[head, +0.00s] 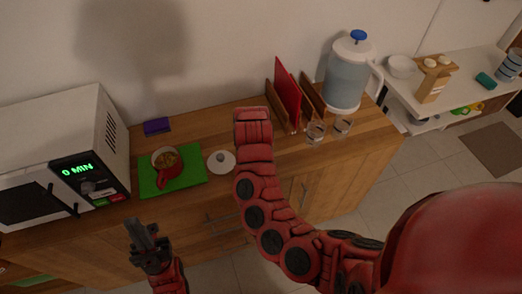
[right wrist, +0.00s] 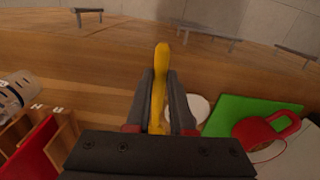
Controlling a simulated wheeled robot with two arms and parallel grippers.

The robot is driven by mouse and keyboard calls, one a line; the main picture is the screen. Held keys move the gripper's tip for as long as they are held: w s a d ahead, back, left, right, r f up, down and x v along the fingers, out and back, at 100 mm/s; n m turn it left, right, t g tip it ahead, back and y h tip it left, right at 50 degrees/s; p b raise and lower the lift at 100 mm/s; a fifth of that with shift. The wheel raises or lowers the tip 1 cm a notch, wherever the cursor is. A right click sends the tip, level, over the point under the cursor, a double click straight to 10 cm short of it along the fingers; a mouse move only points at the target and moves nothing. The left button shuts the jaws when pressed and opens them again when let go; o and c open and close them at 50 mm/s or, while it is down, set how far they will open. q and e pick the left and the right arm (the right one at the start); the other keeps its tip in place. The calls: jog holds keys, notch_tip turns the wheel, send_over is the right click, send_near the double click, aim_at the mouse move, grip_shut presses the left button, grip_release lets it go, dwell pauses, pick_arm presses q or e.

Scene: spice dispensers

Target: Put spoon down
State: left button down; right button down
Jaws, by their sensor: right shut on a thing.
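In the right wrist view a yellow spoon (right wrist: 160,62) stands out between the dark fingers of my right gripper (right wrist: 162,88), which is shut on it. Only the spoon's long narrow part shows; the rest is hidden by the gripper. Below it is the wooden counter (right wrist: 110,85), which also shows in the head view (head: 200,122). In the head view my right arm reaches over the counter and hides its gripper and the spoon. My left gripper (head: 143,230) hangs in front of the counter at lower left, holding nothing that I can see.
A microwave (head: 75,140) stands left. A book holder (head: 312,98), glasses (head: 316,132) and a water jug (head: 347,75) stand right.

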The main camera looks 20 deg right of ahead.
jog(key=s+d+f, duration=0.3)
jog(key=s, duration=0.3)
jog(key=shift+m, duration=0.4)
jog(key=w, duration=0.2)
jog(key=w+d+b, duration=0.1)
jog(key=w, duration=0.3)
jog(key=shift+w+d+f+b, duration=0.25)
jog(key=shift+d+f+b, duration=0.05)
jog(key=shift+f+b, duration=0.1)
jog(key=w+b, duration=0.1)
jog(key=w, duration=0.1)
jog(key=w+d+b, duration=0.1)
jog(key=w, duration=0.1)
jog(key=w+b, duration=0.2)
jog(key=shift+d+f, duration=0.35)
jog(key=shift+f, duration=0.05)
jog(key=shift+w+d+r+p, duration=0.2)
jog(key=shift+w+p, duration=0.25)
jog(key=shift+w, duration=0.3)
jog(key=shift+w+d, duration=0.1)
jog(key=shift+w, duration=0.2)
jog(key=shift+w, duration=0.1)
